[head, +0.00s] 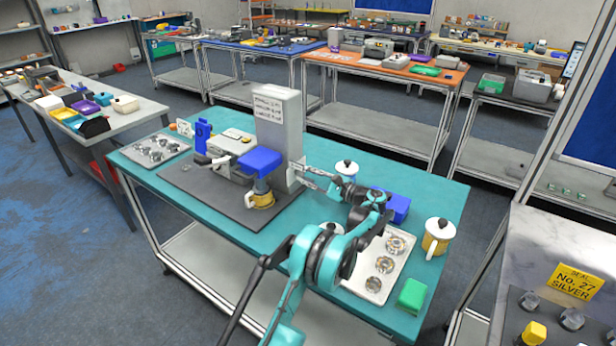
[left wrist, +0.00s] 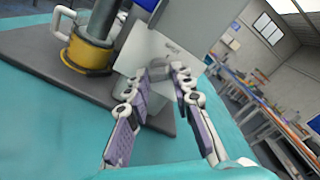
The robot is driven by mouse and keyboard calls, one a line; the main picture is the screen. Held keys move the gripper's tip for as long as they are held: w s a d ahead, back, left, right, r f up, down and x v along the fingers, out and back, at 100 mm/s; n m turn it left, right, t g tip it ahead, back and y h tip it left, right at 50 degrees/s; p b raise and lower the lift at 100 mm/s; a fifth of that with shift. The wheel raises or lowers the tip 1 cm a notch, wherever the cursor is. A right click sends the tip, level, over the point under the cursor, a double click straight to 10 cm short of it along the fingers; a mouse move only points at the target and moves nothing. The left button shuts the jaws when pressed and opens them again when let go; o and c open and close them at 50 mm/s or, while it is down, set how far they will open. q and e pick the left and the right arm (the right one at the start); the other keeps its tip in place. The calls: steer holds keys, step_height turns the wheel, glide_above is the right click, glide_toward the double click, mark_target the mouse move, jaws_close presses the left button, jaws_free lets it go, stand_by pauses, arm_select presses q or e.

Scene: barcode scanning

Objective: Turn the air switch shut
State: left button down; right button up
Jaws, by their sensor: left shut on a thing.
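A tall grey machine column (head: 278,115) stands on a dark mat on the teal table. It carries a printed label, and its pale panel also shows in the left wrist view (left wrist: 150,48). My left gripper (head: 299,173) is at the lower right side of the column. In the left wrist view, its fingertips (left wrist: 162,73) close around a small grey part low on the panel, which I take to be the air switch. The fingers hide most of it, so I cannot tell its turn position. My right gripper is not in view.
A blue box (head: 396,207), lidded mugs (head: 437,237), a ring-holed tray (head: 372,284) and a green block (head: 411,296) are on the right part of the table.

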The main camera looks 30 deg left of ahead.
arm_select(q)
steer(key=n, duration=0.4)
steer(key=shift+n, duration=0.3)
steer(key=n, duration=0.4)
steer(key=shift+n, duration=0.3)
steer(key=c, duration=1.3)
jaws_free()
steer(key=d, duration=0.8)
steer(key=s+d, duration=0.1)
steer(key=d, duration=0.3)
